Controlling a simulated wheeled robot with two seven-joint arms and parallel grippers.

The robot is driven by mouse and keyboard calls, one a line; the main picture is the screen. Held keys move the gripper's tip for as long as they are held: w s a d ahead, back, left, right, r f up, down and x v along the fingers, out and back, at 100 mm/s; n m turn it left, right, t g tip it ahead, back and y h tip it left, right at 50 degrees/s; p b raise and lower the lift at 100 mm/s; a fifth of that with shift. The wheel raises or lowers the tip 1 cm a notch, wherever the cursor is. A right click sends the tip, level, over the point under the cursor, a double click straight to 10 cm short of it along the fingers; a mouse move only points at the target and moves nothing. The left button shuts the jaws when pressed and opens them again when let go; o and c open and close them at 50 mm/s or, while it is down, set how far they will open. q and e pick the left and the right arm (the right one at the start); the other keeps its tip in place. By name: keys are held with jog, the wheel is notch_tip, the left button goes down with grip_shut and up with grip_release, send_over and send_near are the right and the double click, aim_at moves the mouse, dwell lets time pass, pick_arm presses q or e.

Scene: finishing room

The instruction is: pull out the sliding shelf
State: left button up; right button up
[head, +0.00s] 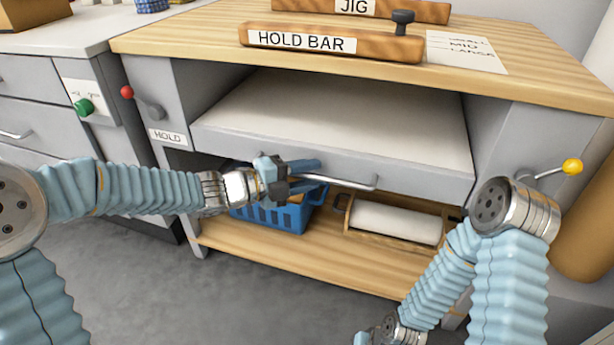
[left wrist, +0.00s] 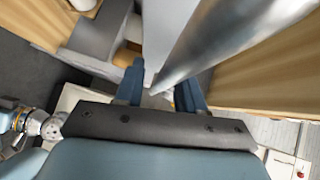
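The sliding shelf (head: 350,120) is a pale board with a grey front panel, under the wooden bench top in the head view. Its front looks about level with the bench frame. A metal bar handle (head: 352,182) runs along the front panel, its left part hidden by my left gripper (head: 305,176). That gripper is at the handle's left part with its fingers spread. In the left wrist view a thick metal bar (left wrist: 225,40) reaches down toward the gap between the two blue fingers (left wrist: 160,92). My right arm hangs low at right, with its gripper cut off by the bottom edge.
A red-knobbed lever (head: 146,104) stands by a HOLD label (head: 167,136) left of the shelf. A yellow-knobbed lever (head: 556,171) is at right. A HOLD BAR block (head: 330,42) lies on the bench top. A blue basket (head: 285,216) and white roll (head: 395,222) sit below.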

pick_arm(q)
jog(key=shift+c, duration=0.5)
grip_shut()
jog(key=shift+s, duration=0.1)
